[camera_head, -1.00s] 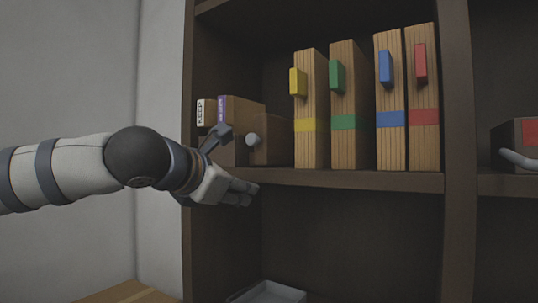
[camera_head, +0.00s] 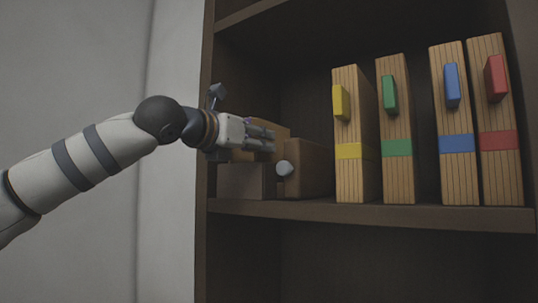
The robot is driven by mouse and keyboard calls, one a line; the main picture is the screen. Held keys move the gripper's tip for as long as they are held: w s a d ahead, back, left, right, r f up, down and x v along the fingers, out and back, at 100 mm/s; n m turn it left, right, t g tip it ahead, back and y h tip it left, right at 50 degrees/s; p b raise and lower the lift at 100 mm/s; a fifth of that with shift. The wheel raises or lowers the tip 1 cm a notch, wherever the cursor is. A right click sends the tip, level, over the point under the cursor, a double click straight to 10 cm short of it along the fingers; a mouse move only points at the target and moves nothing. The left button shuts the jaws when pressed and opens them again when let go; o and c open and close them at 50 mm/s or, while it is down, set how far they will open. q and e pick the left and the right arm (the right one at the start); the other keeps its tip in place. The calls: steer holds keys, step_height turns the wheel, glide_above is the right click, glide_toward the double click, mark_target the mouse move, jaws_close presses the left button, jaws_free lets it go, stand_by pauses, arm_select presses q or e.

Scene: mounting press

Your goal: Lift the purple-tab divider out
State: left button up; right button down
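The purple tab is almost wholly hidden. Only a small purple speck shows just above my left gripper, in front of a tan divider or box (camera_head: 273,128) at the left end of the shelf. My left gripper (camera_head: 273,140) reaches in from the left, its fingers pointing right across the front of that tan piece. The fingers lie close together in the picture; I cannot tell whether they are open, shut or touching anything. My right gripper is not in view.
A low brown box (camera_head: 246,181) and a brown box (camera_head: 309,165) with a grey knob (camera_head: 285,168) stand below the fingers. Wooden binders with yellow (camera_head: 348,151), green (camera_head: 397,148), blue (camera_head: 456,143) and red (camera_head: 498,140) bands stand further right. The shelf edge (camera_head: 370,211) runs below.

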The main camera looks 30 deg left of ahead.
mark_target(282, 133)
arm_select(q)
steer(key=w, duration=0.2)
steer(key=shift+w+d, duration=0.2)
steer(key=shift+w, duration=0.2)
steer(key=shift+s, duration=0.1)
steer(key=shift+c, duration=1.1)
jaws_close()
